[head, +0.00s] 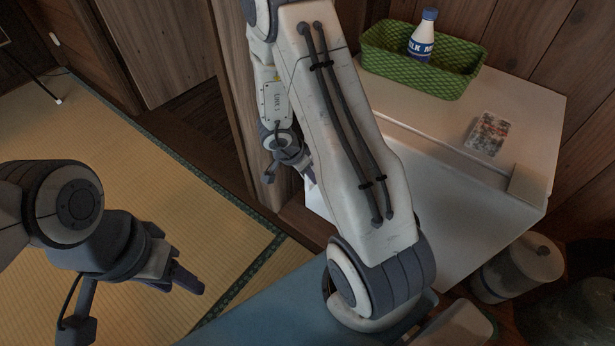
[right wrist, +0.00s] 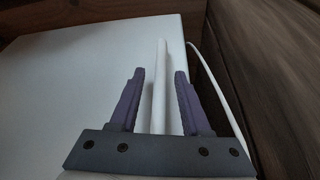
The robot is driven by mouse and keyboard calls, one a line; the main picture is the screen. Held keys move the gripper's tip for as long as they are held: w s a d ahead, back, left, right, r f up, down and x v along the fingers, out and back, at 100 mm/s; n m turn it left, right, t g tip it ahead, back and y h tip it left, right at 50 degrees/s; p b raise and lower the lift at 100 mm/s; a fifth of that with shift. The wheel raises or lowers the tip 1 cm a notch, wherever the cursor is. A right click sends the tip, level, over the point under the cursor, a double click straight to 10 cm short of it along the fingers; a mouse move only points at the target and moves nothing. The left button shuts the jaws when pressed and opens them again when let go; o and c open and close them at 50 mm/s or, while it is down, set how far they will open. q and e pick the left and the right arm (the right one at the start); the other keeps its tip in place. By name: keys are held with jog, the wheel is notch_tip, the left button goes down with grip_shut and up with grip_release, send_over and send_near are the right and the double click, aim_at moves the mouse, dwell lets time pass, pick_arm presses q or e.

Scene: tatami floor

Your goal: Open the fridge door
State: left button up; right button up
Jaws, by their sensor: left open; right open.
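The white fridge (head: 470,215) stands against the wooden wall at the right of the head view; my right arm covers much of its left part. My right gripper (head: 300,170) is at the fridge's left side, partly hidden behind that arm. In the right wrist view its open fingers (right wrist: 160,75) stand either side of a thin white upright strip (right wrist: 160,100), with gaps showing. I cannot tell whether this is the door's edge or its handle. A broad white surface (right wrist: 80,80) lies left of it. My left gripper (head: 182,278) is open and empty above the tatami.
A green basket (head: 410,75) with a milk bottle (head: 422,38) and a patterned packet (head: 488,133) are on the fridge top. A lidded pot (head: 518,268) stands at its right. A dark wall (right wrist: 270,70) is close in the wrist view.

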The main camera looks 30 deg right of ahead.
grip_shut()
dwell(1.5)
